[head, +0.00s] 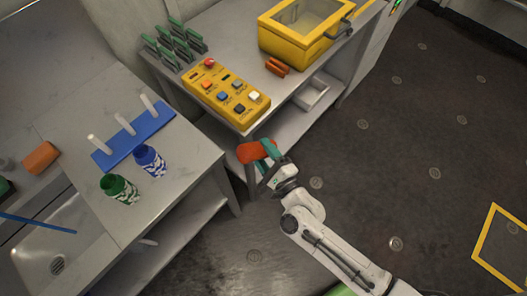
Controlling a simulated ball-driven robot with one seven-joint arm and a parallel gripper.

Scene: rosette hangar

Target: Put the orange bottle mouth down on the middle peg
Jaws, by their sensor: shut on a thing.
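The orange bottle (248,152) is held in my gripper (268,151), off to the right of the counter with the pegs. The bottle lies roughly sideways and part of it is hidden by the fingers. My gripper is shut on it. A blue peg board (118,151) lies on the left counter with three pale upright pegs. The middle peg (124,123) is bare, as are the peg nearest the sink (99,144) and the far peg (149,104).
A blue patterned bottle (149,160) and a green patterned bottle (119,189) stand in front of the board. A sink (52,245) is at left. A yellow button panel (226,94) sits on the workbench behind. A gap with open floor separates the furniture from my arm.

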